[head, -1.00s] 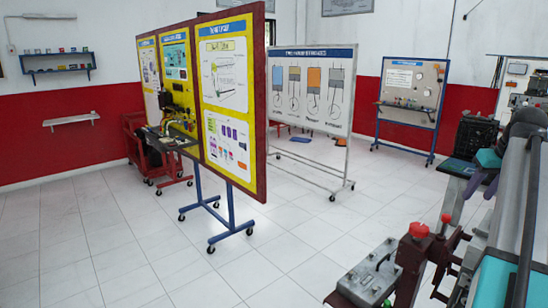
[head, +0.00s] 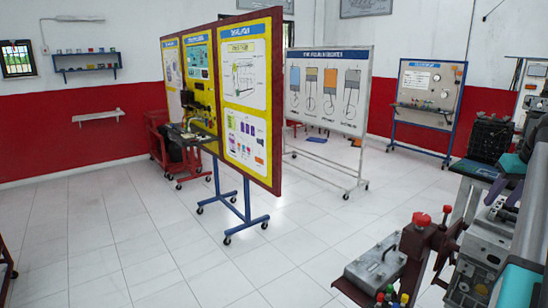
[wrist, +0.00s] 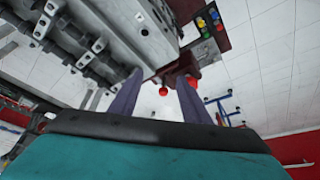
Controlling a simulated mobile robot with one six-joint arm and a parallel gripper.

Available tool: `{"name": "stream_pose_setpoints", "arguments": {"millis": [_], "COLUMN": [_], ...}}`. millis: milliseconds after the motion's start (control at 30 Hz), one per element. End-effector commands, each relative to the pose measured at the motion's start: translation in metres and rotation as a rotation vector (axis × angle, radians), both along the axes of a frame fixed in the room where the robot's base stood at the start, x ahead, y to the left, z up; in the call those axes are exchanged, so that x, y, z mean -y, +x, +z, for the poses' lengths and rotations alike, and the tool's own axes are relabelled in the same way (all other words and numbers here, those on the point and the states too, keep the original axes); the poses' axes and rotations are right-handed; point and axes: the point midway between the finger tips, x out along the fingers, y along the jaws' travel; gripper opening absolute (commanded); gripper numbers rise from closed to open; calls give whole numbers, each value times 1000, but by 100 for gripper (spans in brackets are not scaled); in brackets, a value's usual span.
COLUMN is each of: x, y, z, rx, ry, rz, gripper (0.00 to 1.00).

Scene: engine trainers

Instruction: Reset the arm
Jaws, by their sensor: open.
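My gripper (head: 503,194), teal with purple-grey fingers, is at the right edge of the head view, partly cut off with my arm. In the wrist view my gripper (wrist: 160,76) shows two fingers spread apart with nothing held between them. Beyond the fingertips is a dark red stand part with red knobs (wrist: 163,91). A grey metal engine block (wrist: 140,25) fills the upper left of the wrist view, close to the left finger; I cannot tell whether they touch. The block (head: 487,255) also shows below my gripper in the head view.
A red-knobbed stand (head: 420,245) with a grey metal box (head: 372,264) is at the lower right. A wheeled yellow display board (head: 245,150), a white chart board (head: 328,95) and a tool board (head: 430,90) stand behind. The tiled floor (head: 130,240) is open at left and centre.

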Motion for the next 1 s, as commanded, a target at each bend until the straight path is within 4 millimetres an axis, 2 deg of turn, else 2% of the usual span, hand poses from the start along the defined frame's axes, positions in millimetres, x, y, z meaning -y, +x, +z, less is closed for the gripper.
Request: {"name": "stream_pose_setpoints", "arguments": {"millis": [133, 267, 567, 667, 800, 1000], "x": [-11, -21, -50, -65, -96, -144], "y": [12, 24, 56, 68, 87, 103], "z": [-4, -17, -63, -87, -134, -203], "rx": [-3, -15, -58, -80, -124, -197], "ry": [5, 16, 58, 78, 116, 166], "rz": [22, 42, 99, 123, 170, 232], "gripper": [43, 43, 43, 43, 43, 43]}}
